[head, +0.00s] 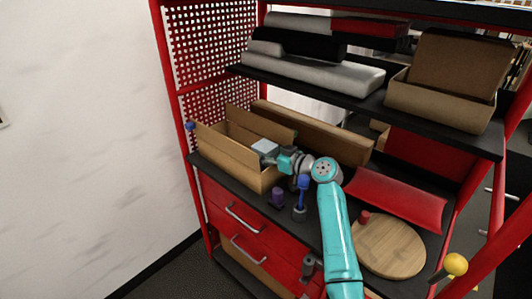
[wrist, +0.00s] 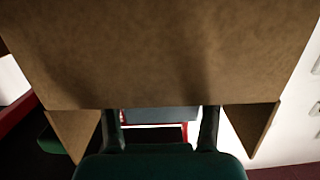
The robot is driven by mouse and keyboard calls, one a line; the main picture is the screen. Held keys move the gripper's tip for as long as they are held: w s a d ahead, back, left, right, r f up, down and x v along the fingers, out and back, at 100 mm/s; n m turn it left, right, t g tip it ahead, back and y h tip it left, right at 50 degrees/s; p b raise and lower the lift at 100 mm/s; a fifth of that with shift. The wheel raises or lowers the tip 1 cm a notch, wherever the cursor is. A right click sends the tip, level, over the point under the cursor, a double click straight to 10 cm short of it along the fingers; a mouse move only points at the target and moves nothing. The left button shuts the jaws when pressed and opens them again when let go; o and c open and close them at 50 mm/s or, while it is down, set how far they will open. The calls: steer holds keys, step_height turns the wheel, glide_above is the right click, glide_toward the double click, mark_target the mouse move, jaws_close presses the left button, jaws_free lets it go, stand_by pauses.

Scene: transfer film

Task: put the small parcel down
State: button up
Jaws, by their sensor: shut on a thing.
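A small grey box, which looks like the small parcel (head: 264,146), is at the tip of my gripper (head: 274,153) in the head view. My gripper is shut on it. The parcel is over the right part of a long open cardboard box (head: 226,153) on the red unit's worktop; I cannot tell whether it touches the box. In the wrist view a grey strip of the parcel (wrist: 160,115) shows between my two dark fingers (wrist: 160,130). A large brown cardboard surface (wrist: 160,55) fills the upper wrist view and hides what lies beyond.
A purple item (head: 277,197) and a blue-topped tool (head: 301,195) stand near the worktop's front edge. A red curved piece (head: 396,198) and a round wooden board (head: 388,248) lie to the right. A dark shelf (head: 310,88) with rolls and an open carton (head: 440,103) is above.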

steer(key=shift+f, duration=0.55)
steer(key=o, duration=1.5)
steer(key=shift+s+f, duration=0.15)
steer(key=shift+f, duration=0.15)
steer(key=shift+r, duration=0.2)
steer(key=r+v, duration=0.1)
steer(key=v, duration=1.1)
steer(key=shift+r, duration=0.2)
